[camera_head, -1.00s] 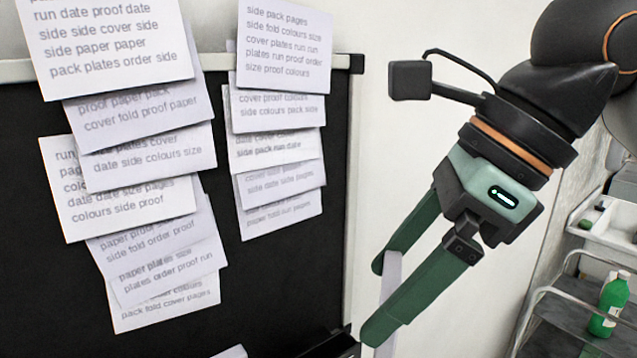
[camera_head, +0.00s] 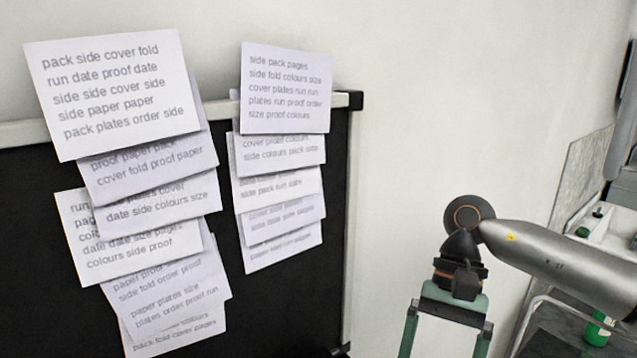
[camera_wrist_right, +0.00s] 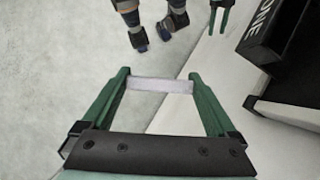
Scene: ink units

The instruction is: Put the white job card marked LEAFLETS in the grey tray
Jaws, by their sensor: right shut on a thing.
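My right gripper (camera_head: 445,345) is low and right of centre in the head view, its fingers running off the lower edge. In the right wrist view the fingers of my right gripper (camera_wrist_right: 160,82) are shut on a pale card (camera_wrist_right: 160,86), seen nearly edge-on as a strip between the tips. No lettering shows on it, so I cannot read whether it says LEAFLETS. Two small green prongs (camera_wrist_right: 222,16) at the top of the wrist view look like my left gripper, but are too small to be sure. I cannot make out a grey tray.
A black board (camera_head: 290,310) on the left has overlapping printed white cards (camera_head: 110,95) and a second column of cards (camera_head: 285,88). A trolley with a green bottle (camera_head: 598,328) stands at the right. A black lettered box (camera_wrist_right: 290,50) is right in the wrist view.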

